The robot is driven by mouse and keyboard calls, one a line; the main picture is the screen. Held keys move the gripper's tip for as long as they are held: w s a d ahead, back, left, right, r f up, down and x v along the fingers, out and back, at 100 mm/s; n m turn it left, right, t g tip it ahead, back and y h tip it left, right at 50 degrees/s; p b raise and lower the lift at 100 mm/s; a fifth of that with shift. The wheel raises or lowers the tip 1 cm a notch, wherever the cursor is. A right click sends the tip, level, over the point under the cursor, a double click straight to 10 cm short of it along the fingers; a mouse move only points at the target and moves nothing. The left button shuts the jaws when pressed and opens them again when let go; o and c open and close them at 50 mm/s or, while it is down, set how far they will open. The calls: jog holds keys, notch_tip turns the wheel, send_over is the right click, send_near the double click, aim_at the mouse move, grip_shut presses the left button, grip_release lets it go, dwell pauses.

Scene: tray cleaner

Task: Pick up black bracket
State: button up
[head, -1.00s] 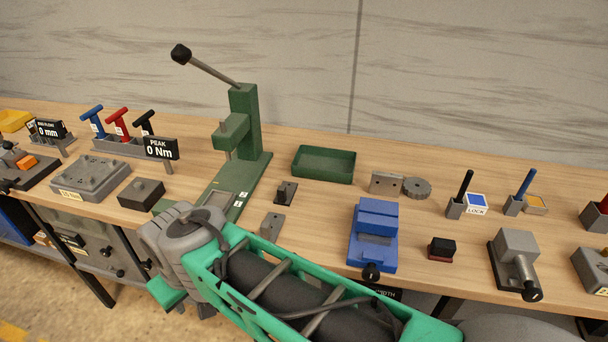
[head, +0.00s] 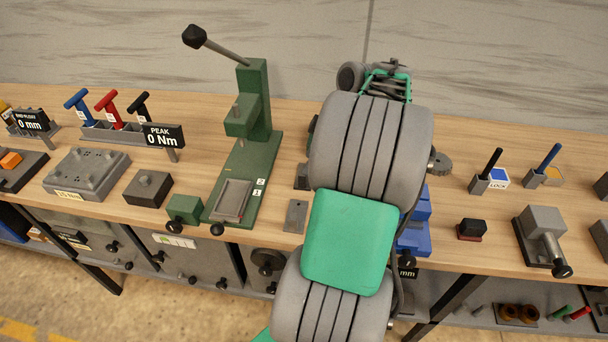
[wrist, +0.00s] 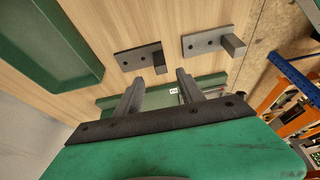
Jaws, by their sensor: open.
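The black bracket, a dark flat plate with holes and an upright block, lies on the bench. In the head view its left part (head: 302,177) shows beside my arm, which hides the rest. In the wrist view it is the bracket (wrist: 140,57) nearer the green tray. My gripper (wrist: 160,88) is open and empty, its two fingers pointing toward the bench, with the black bracket just beyond the fingertips. My arm hides the fingers in the head view. A similar grey bracket (head: 296,216) lies nearer the front edge; it also shows in the wrist view (wrist: 210,42).
The green press (head: 257,100) stands left of the brackets, its base (head: 240,200) close by. The green tray (wrist: 85,75) lies at the left in the wrist view. A blue vise (head: 415,240) is right of my arm. Bare wood surrounds the brackets.

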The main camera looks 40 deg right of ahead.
aim_at(301, 177)
jog(key=x, duration=0.7)
jog(key=shift+a+f+p, duration=0.1)
jog(key=shift+f+p, duration=0.2)
jog(key=shift+p, duration=0.05)
grip_shut()
